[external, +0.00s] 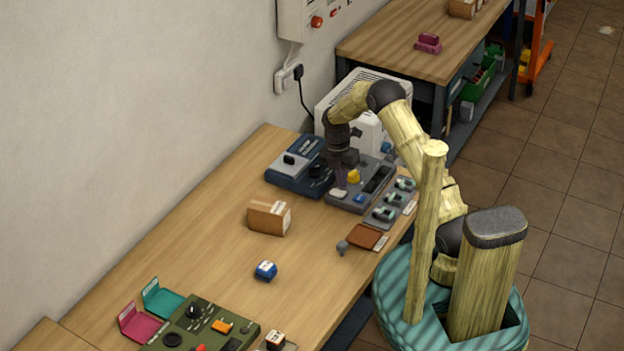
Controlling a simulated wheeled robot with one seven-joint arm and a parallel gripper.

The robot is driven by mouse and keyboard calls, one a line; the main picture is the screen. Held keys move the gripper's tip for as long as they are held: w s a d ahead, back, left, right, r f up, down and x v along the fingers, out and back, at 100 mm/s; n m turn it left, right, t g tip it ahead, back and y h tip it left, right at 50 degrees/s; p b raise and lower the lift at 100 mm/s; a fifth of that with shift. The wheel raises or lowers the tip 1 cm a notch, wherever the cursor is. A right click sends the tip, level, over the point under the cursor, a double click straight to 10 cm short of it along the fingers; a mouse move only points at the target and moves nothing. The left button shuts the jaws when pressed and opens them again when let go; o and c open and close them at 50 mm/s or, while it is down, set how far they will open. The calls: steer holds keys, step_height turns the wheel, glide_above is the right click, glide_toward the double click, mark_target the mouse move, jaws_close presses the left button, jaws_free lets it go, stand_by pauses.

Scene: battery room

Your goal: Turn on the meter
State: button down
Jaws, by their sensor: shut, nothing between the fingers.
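A grey device (378,181) with a dark display window, a yellow knob (353,176), a blue part and a pale part stands near the far end of the bench. It looks like a meter, but I cannot read any label. My gripper (340,186) points down over the left part of this device, near the pale part and left of the yellow knob. It is shut and empty. I cannot tell whether its tips touch the device. A dark blue device (284,176) with a black knob and a switch stands just left of it, partly behind my gripper.
Small dark green units (384,214) sit in a row right of the grey device. A brown pad (364,236), a cardboard box (269,216) and a blue block (265,270) lie nearer. A white cabinet (338,100) stands behind. The bench middle (215,235) is mostly clear.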

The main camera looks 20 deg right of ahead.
mark_target(338, 193)
steer(key=shift+s+d+f, duration=0.1)
steer(key=shift+f, duration=1.05)
steer(key=shift+s+d+f, duration=0.1)
steer(key=shift+f, duration=0.1)
steer(key=shift+w+a+r+p, duration=0.3)
steer(key=shift+w+a, duration=0.3)
